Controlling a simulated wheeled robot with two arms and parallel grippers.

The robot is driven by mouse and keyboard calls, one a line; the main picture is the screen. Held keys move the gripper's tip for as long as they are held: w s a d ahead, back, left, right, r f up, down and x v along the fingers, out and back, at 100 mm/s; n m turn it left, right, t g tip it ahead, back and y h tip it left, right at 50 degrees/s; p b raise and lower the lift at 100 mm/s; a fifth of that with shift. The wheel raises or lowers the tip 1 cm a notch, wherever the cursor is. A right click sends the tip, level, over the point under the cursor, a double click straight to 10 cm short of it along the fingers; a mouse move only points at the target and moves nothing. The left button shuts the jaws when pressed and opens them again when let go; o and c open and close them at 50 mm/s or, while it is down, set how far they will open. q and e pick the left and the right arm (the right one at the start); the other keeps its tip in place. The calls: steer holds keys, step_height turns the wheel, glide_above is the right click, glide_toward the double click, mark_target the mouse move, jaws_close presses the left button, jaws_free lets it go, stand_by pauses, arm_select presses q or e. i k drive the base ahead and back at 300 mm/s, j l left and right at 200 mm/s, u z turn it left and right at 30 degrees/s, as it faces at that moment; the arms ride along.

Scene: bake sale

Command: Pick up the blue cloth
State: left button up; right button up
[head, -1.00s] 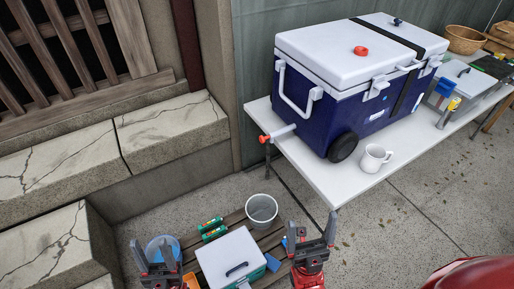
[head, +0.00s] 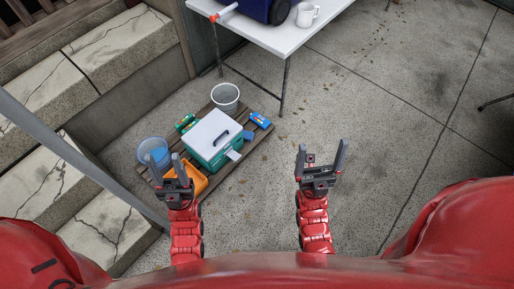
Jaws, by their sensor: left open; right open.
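A small bright blue piece (head: 160,155) shows at the pale blue bucket (head: 148,144) on the wooden pallet. It may be the blue cloth, but it is partly behind my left gripper and I cannot tell. My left gripper (head: 164,158) is open and appears in front of the bucket and an orange container (head: 197,184). I cannot tell its height above them. My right gripper (head: 323,146) is open and empty over bare pavement, to the right of the pallet.
On the pallet (head: 232,174) stand a green box with a white lid (head: 212,132), a grey bucket (head: 225,95), green packs (head: 186,123) and a blue pack (head: 260,120). A white table (head: 285,38) with a mug (head: 307,14) stands behind.

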mark_target(248, 136)
steer(key=i+l+u, duration=0.1)
steer(key=i, duration=0.3)
steer(key=i+l+u, duration=0.1)
steer(key=i+l, duration=0.5)
steer(key=i, duration=0.2)
steer(key=j+u, duration=0.05)
